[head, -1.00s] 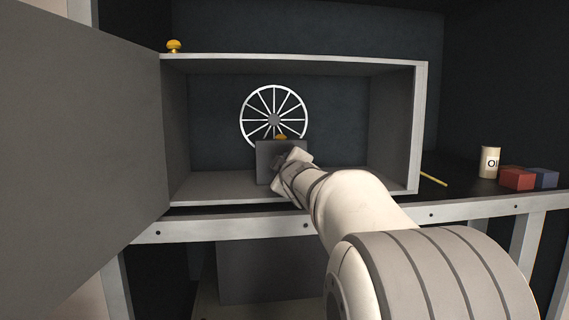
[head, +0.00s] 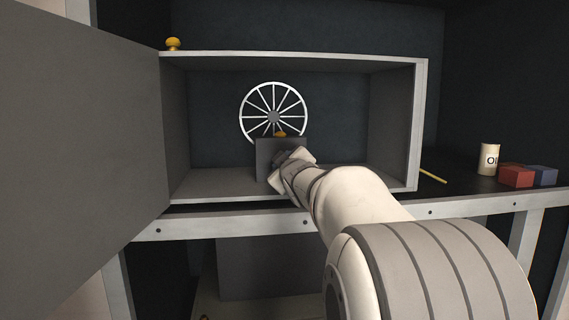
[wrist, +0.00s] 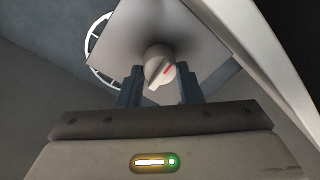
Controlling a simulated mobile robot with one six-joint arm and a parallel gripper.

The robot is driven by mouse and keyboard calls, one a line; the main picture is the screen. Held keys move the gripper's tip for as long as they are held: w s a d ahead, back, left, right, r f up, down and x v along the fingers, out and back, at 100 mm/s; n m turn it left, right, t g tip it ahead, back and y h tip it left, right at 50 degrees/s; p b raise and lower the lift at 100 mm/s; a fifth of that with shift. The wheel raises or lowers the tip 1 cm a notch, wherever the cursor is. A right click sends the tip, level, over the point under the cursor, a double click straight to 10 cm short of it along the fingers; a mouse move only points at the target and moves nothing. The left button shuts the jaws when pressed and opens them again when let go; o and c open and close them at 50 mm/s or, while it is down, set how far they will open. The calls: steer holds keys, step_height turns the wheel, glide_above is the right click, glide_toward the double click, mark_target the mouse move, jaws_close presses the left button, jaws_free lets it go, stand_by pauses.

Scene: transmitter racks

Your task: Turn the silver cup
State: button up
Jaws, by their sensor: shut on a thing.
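A silver-grey rounded knob (wrist: 159,66) with a red mark shows in the wrist view, on the face of a grey box. It is the only thing there that fits the silver cup. My gripper (wrist: 161,80) is shut on it, with one dark finger on each side. In the head view the grey box (head: 266,147) stands inside the open cabinet, and my gripper (head: 281,161) is at its front. The knob is hidden there behind my gripper and wrist.
A white spoked wheel (head: 274,91) is behind the box. A yellow knob (head: 280,134) is at the box top. The cabinet door (head: 80,150) stands open at left.

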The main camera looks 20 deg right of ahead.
steer(key=o, duration=1)
steer(key=shift+c, duration=0.2)
steer(key=shift+b+v, duration=0.45)
steer(key=shift+v, duration=3.5)
